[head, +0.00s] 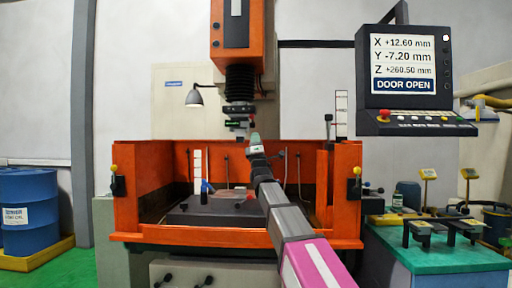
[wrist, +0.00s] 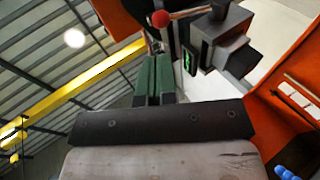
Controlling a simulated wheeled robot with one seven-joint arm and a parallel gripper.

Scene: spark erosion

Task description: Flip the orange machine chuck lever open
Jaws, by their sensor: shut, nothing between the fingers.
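The orange machine's head (head: 230,45) hangs over the work tank, with the dark chuck (head: 240,110) at its lower end. My gripper (head: 255,137) is just below that knob. In the wrist view its green fingers (wrist: 153,72) are together and empty, pointing toward the lever. I cannot tell whether they touch it.
The orange tank (head: 140,200) surrounds a dark work table (head: 205,215), with its walls at both sides. A control panel (head: 405,75) reading DOOR OPEN hangs at right. A green-topped bench (head: 450,255) stands at lower right, blue drums (head: 30,205) at left.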

